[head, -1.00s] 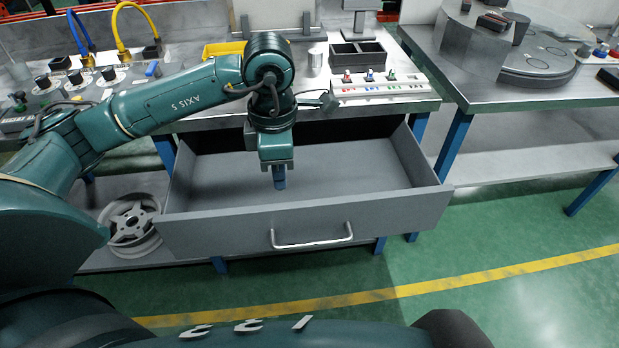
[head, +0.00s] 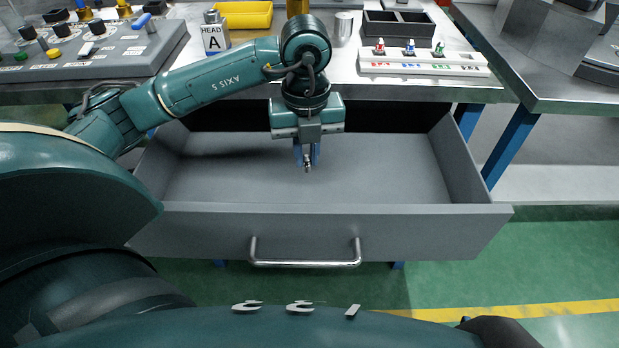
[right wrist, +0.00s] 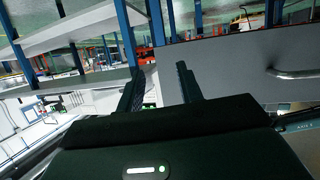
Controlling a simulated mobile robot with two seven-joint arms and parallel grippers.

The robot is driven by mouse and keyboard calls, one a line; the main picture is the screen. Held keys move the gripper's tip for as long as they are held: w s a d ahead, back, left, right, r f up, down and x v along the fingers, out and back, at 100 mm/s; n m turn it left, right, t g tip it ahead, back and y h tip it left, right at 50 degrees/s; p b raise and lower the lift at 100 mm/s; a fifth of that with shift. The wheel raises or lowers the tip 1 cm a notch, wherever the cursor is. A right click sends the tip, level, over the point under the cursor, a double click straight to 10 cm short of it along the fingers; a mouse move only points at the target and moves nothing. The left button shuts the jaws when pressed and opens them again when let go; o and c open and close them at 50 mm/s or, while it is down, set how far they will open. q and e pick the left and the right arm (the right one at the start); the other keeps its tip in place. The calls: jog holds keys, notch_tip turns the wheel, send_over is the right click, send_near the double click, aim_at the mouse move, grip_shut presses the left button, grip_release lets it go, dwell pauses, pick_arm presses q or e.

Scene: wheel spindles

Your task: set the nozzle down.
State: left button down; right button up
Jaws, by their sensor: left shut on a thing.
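My left gripper (head: 307,158) points down over the open grey drawer (head: 320,228). It is shut on the nozzle (head: 307,167), a small metallic piece showing between the blue fingertips. The fingers hide most of the nozzle. The nozzle appears above the drawer floor, with no clear contact. The drawer looks empty. In the right wrist view my right gripper (right wrist: 160,85) is open, with nothing between its two dark fingers. The drawer front with its handle is behind it on the right in that view.
On the bench stand a white rack (head: 423,64) with small red, blue and green-marked pieces, a black two-compartment box (head: 399,30), a metal cylinder (head: 343,25), a yellow bin (head: 243,15) and a block marked HEAD A (head: 215,38). A control panel (head: 95,55) is at left.

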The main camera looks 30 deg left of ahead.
pick_arm(q)
notch_tip(320, 180, down, 3)
jog(key=shift+r, duration=0.1)
jog(key=shift+f+b, duration=0.75)
jog(key=shift+f, duration=1.65)
pick_arm(e)
jog(key=shift+w+a+f+n+t, duration=0.15)
jog(key=shift+w+f+n+t, duration=0.15)
jog(key=shift+t, duration=0.3)
pick_arm(q)
jog(key=shift+f, duration=0.2)
jog(key=c, duration=1.4)
grip_release()
jog(key=shift+r, duration=0.1)
jog(key=shift+c, duration=0.2)
pick_arm(e)
jog(key=shift+w, duration=0.1)
jog(key=shift+r, duration=0.1)
